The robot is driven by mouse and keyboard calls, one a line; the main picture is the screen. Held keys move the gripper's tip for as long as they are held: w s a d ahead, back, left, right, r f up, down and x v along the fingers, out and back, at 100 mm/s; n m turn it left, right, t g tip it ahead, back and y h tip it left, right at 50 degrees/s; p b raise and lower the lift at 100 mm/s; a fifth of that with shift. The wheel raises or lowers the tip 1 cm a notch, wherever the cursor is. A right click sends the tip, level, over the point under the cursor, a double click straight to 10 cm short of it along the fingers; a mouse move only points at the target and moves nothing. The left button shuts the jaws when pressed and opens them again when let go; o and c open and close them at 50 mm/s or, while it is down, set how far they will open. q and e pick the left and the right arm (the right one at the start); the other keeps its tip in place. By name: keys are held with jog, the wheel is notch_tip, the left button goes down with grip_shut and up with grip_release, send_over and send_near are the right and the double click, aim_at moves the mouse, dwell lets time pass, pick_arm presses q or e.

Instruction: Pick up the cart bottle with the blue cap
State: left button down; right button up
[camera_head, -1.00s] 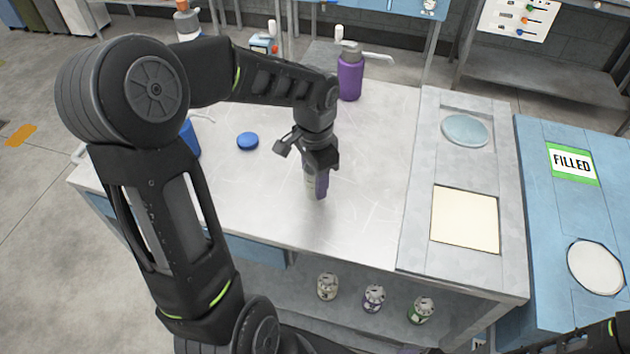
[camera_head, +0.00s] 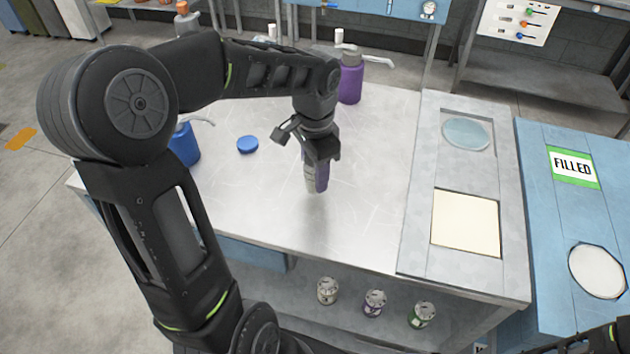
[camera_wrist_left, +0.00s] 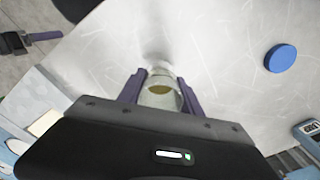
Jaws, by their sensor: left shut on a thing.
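My left gripper (camera_head: 315,176) is over the middle of the metal table, pointing down. Its purple fingers are shut on a pale bottle (camera_head: 310,178), mostly hidden by the gripper in the head view. In the left wrist view the pale bottle (camera_wrist_left: 160,97) sits between both fingers (camera_wrist_left: 160,90), with a brownish-gold oval on its top side. No blue cap shows on it. A round blue cap-like disc (camera_head: 247,144) lies flat on the table left of the gripper, and also shows in the wrist view (camera_wrist_left: 280,58).
A blue container (camera_head: 184,146) stands at the table's left and a purple bottle (camera_head: 350,82) at the back. Several small bottles, one of them green-labelled (camera_head: 422,314), stand on the lower shelf. A blue bench with a FILLED sign (camera_head: 573,167) is right. The table front is clear.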

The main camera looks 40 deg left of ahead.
pick_arm(q)
notch_tip(320, 180, up, 6)
jog(key=shift+r, duration=0.2)
